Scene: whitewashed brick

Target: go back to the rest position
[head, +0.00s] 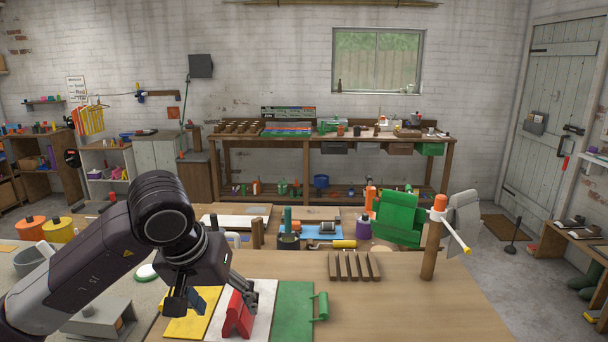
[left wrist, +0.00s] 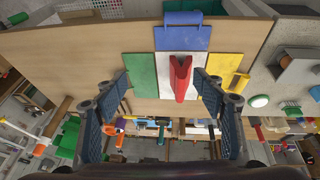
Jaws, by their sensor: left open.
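My left gripper (head: 212,300) hangs over the front of the workbench, with its fingers spread and nothing between the pads. In the left wrist view its two fingers (left wrist: 161,82) stand apart on either side of a red wedge-like piece (left wrist: 180,75). The red piece (head: 237,318) stands on a white panel (head: 262,325), below the fingers in the head view. I cannot tell exactly how far above it the fingertips are. My right gripper is not in view.
A yellow panel (head: 185,327) and a green panel (head: 292,300) with a green handle (head: 321,307) flank the white one. A slotted brown rack (head: 354,267) and a wooden post (head: 431,250) stand to the right. The bench's front right (head: 420,315) is clear.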

